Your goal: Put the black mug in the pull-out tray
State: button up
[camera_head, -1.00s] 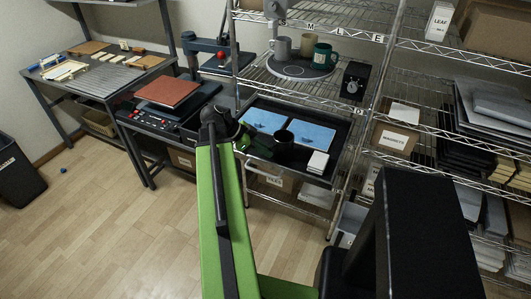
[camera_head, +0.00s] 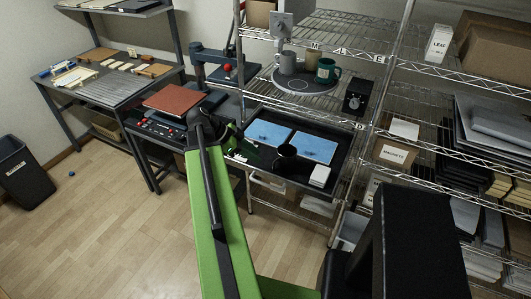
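The black mug (camera_head: 286,160) is upright at the front middle of the dark pull-out tray (camera_head: 345,165), with its round opening facing up. It appears in the tray, but I cannot tell whether it rests on the tray floor. My gripper (camera_head: 250,150), with green parts, is at the tray's left front, just left of the mug. My arm and the dark surroundings partly hide the fingertips, so I cannot tell whether they are open, shut or touching the mug.
Two blue sheets (camera_head: 268,133) and a white stack (camera_head: 320,175) lie in the tray. Above, a round plate (camera_head: 303,87) holds grey mugs and a green mug (camera_head: 327,72). A red-topped press (camera_head: 175,99) stands left.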

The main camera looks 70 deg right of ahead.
jog(key=p+v, duration=0.1)
jog(key=v, duration=0.2)
jog(key=shift+w+a+r, duration=0.15)
jog(key=shift+w+r, duration=0.05)
jog(key=shift+w, duration=0.05)
jog(key=w+a+f+n+t, duration=0.3)
jog(key=w+a+n, duration=0.5)
jog(key=w+a, duration=0.45)
jog(key=w+a+f+n+t, duration=0.2)
jog(key=w+a+n+t, duration=0.1)
jog(key=w+a+n, duration=0.8)
jog(key=w+a+n+y, duration=0.1)
jog(key=w+a+n, duration=0.2)
jog(key=a, duration=0.7)
jog(key=w+a+f+n+t+y, duration=0.1)
jog(key=w+a+n, duration=0.3)
jog(key=a, duration=0.6)
jog(key=w+a+f+n+t+y, duration=0.1)
jog(key=w+a+n, duration=0.3)
jog(key=a, duration=0.7)
jog(key=shift+n+y, duration=0.3)
jog(key=shift+n, duration=0.5)
